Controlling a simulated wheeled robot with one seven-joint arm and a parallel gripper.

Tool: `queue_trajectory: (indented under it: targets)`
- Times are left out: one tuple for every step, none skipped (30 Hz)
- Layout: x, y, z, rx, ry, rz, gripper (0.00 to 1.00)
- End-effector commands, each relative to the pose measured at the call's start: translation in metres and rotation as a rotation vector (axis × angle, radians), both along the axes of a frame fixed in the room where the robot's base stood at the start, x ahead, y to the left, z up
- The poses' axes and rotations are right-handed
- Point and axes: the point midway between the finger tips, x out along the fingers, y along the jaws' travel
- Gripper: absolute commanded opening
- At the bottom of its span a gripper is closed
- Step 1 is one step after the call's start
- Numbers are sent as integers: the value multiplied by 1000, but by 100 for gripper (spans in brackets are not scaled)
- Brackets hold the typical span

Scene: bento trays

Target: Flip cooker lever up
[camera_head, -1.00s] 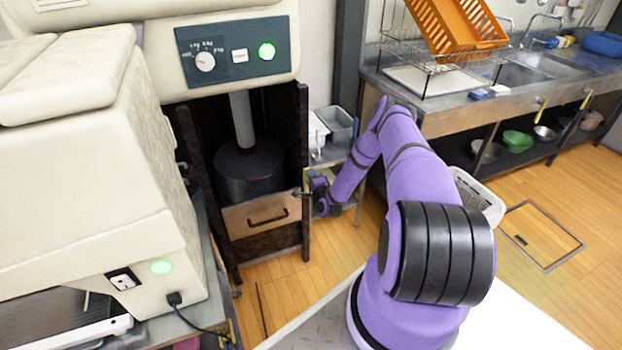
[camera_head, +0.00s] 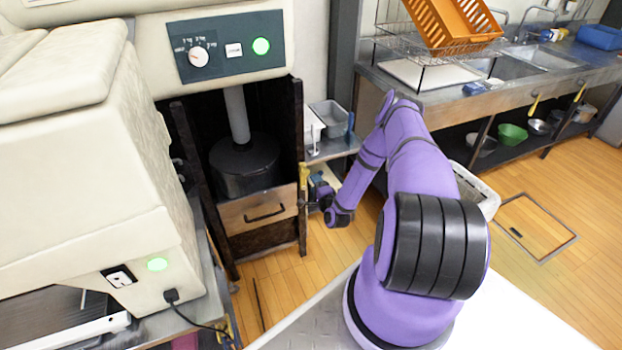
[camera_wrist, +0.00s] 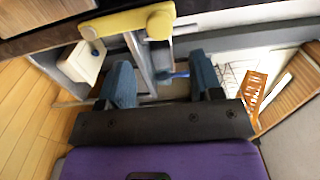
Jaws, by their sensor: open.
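The cooker lever looks to be the yellow bar (camera_wrist: 122,24) across the top of the wrist view, with a rounded end between and beyond my fingers. In the head view, a small yellow part (camera_head: 304,178) shows at the right post of the dark cabinet that holds the black pot (camera_head: 246,165). My gripper (camera_wrist: 163,66) is open, its two blue-grey fingers apart with the yellow end just ahead of them. I cannot tell whether they touch it. In the head view my gripper (camera_head: 313,200) is small and beside that post, partly hidden by my wrist.
A control panel (camera_head: 225,48) with a dial and green light is above the pot. A wooden drawer front (camera_head: 235,216) is below it. A large cream machine (camera_head: 70,190) stands at left. A metal counter (camera_head: 465,98) with an orange crate (camera_head: 448,25) stands at right. Open floor lies at lower right.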

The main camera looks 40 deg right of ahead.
Motion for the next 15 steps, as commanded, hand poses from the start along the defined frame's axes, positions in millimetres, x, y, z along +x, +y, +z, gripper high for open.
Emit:
queue_trajectory:
  targets:
    - [-7,1,-1,2,2,-1,60]
    - [-11,2,-1,2,3,-1,60]
    - [-15,3,-1,1,2,-1,60]
    - [-17,4,-1,1,2,-2,60]
    - [-19,5,-1,0,1,-2,60]
    - [-22,5,0,-1,1,-1,60]
    - [-23,6,0,-1,1,-1,60]
    - [-24,6,0,-1,1,0,60]
    - [-25,7,0,-1,1,0,60]
    - [-25,7,0,-1,1,0,60]
    - [-25,7,0,-1,1,0,60]
    - [-25,7,0,-1,0,0,60]
    - [-25,7,0,-1,0,0,60]
    - [-25,7,0,-1,0,0,60]
    - [-25,7,0,-1,0,0,60]
